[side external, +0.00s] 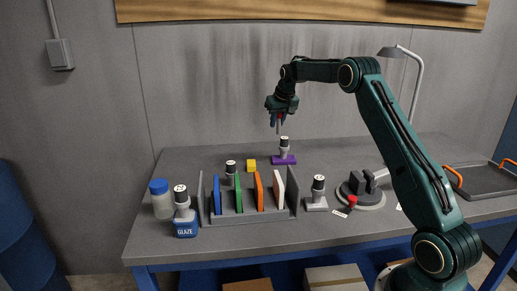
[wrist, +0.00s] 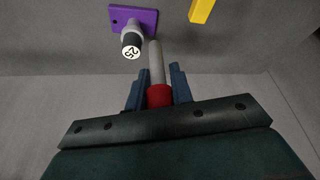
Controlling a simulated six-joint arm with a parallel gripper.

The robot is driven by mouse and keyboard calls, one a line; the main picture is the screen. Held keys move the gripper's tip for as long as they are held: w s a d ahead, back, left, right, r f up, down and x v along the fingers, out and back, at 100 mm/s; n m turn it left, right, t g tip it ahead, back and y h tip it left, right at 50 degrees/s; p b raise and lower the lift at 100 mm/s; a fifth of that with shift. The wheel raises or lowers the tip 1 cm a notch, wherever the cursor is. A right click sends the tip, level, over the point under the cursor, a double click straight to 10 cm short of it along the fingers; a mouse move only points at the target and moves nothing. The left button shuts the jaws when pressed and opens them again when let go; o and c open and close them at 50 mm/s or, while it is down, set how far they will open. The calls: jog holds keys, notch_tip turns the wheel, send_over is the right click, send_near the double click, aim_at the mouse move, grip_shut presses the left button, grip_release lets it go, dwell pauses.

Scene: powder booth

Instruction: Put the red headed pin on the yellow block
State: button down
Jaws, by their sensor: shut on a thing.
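My gripper (side external: 278,119) is raised above the back of the table, shut on the red headed pin (wrist: 157,65). In the wrist view the pin's red head sits between the two blue-grey fingers, and its grey shaft points away from the gripper. In the side external view the shaft (side external: 278,129) hangs downward. The yellow block (side external: 251,164) lies on the table, lower than the gripper and left of it. It also shows at the top edge of the wrist view (wrist: 202,10), partly cut off, apart from the pin.
A purple base (side external: 284,160) with a black-topped, numbered post stands close below the gripper. A grey rack (side external: 247,216) holds coloured panels in front.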

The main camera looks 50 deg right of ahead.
send_over(250, 161)
notch_tip(250, 161, down, 4)
jog(key=shift+m, duration=0.3)
jog(key=shift+s+f, duration=0.15)
jog(key=shift+f, duration=3.7)
jog(key=shift+f, duration=0.1)
jog(key=c, duration=1.2)
grip_release()
jog(key=shift+c, duration=0.2)
jog(key=shift+v, duration=0.95)
jog(key=v, duration=1)
jog(key=shift+a, duration=0.1)
